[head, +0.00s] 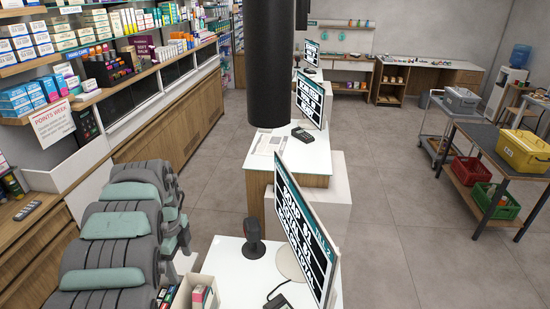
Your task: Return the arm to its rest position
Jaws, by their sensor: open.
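My grey and teal arm links (115,230) fill the lower left of the head view, stacked close together beside the near counter. My gripper's fingers do not show in this view, so what lies between them cannot be seen. A thick black vertical cylinder (270,65) hangs down the upper middle and hides part of the counters behind it.
Near my arm, a white counter (225,255) holds a black scanner-like device (254,243), a screen (303,235) and a box of small packs (198,295). Another counter with a screen (308,98) stands behind. Stocked shelves (90,45) line the left. Grey floor (400,220) is clear before the crate-laden table (505,155).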

